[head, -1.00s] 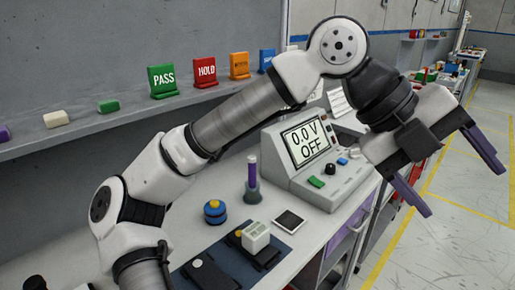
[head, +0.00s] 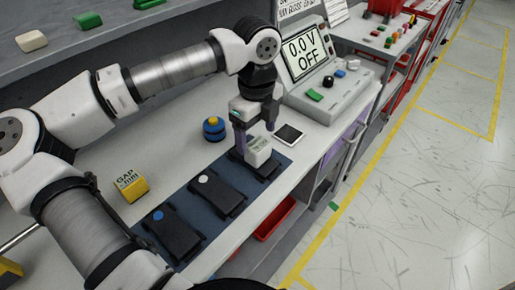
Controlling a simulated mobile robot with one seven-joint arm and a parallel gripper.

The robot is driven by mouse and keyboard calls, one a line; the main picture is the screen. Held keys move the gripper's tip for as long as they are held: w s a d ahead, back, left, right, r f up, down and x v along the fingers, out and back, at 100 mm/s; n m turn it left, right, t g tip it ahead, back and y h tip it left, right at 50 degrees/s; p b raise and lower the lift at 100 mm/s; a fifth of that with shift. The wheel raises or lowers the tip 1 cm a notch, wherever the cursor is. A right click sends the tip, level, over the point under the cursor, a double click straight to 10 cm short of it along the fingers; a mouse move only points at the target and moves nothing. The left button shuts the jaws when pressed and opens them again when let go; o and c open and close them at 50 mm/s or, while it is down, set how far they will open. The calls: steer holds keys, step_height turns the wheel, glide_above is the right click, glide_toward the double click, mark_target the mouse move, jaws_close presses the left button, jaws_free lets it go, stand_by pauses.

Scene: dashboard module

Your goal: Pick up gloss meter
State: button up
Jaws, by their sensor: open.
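A small pale block (head: 259,153) with tiny lettering I cannot read, likely the gloss meter, sits on the farthest black holder on the dark blue mat (head: 203,219). My gripper (head: 252,147) points down at this block, open. One purple finger stands close along the block's left side; I cannot tell whether it touches. The other finger is hidden.
Two other black holders, one with a white dot (head: 228,197) and one with a blue dot (head: 178,235), lie nearer. A blue knob with yellow top (head: 213,129), a yellow gap gauge (head: 132,186), a dark-screened card (head: 288,134) and the display console (head: 325,85) stand around.

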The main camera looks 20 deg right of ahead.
mark_target(258, 143)
steer(key=shift+s+d+f+p, duration=0.1)
steer(key=shift+f+p, duration=0.45)
steer(key=shift+f, duration=0.85)
steer(key=shift+s+f+p, duration=0.1)
steer(key=shift+f+p, duration=0.4)
steer(key=shift+f, duration=0.9)
steer(key=c, duration=1.2)
steer(key=shift+c, duration=0.2)
steer(key=shift+r, duration=0.15)
step_height(258, 143, up, 10)
steer(key=shift+f+b, duration=0.15)
steer(key=shift+b, duration=1.05)
steer(key=shift+s, duration=0.1)
